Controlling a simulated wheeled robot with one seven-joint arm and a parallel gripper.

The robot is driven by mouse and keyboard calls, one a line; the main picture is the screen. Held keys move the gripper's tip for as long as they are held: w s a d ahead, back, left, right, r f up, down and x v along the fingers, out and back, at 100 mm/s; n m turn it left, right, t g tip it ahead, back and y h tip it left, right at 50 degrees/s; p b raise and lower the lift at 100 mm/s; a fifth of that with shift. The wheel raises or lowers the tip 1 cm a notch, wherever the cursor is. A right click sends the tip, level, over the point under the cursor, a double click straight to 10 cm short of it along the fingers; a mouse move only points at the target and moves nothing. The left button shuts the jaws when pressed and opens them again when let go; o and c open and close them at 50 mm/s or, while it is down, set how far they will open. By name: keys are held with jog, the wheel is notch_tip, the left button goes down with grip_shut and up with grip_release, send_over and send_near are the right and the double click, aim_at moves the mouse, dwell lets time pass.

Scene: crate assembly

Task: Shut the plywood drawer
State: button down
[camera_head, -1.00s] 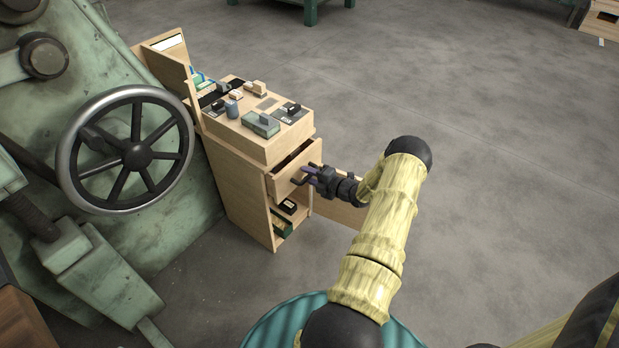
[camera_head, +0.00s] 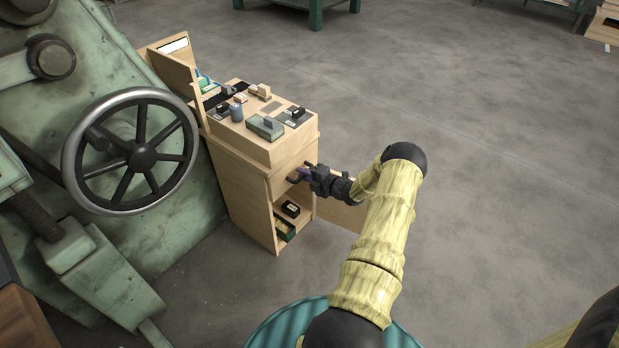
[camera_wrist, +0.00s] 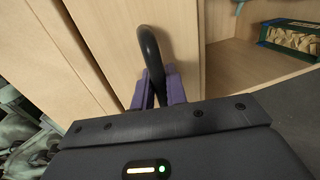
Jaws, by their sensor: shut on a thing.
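The plywood drawer (camera_head: 283,180) is in the upper front of a small plywood cabinet (camera_head: 238,198). Its front looks flush or nearly flush with the cabinet in the head view, and no open gap shows above it. In the wrist view the drawer front (camera_wrist: 182,45) fills the middle, with a dark curved handle (camera_wrist: 149,45) on it. My gripper (camera_head: 302,174) is at the drawer front. Its purple fingers (camera_wrist: 158,88) are shut on the handle, one on each side. The handle's lower end is hidden between the fingers and my gripper body.
Small tools and boxes, including a green box (camera_head: 265,127), stand on the cabinet top. An open door (camera_head: 340,214) sticks out below my gripper, beside an open shelf with boxes. A green machine with a handwheel (camera_head: 78,178) stands close at left. Floor at right is clear.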

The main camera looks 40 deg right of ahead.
jog(key=shift+w+a+r, duration=0.1)
jog(key=shift+w+a, duration=0.05)
jog(key=shift+w, duration=0.1)
jog(key=c, duration=1.5)
grip_release()
jog(key=shift+c, duration=0.2)
jog(key=shift+o, duration=0.2)
jog(key=shift+r, duration=0.1)
jog(key=p+v, duration=0.4)
jog(key=v, duration=1.3)
jog(key=shift+s, duration=0.3)
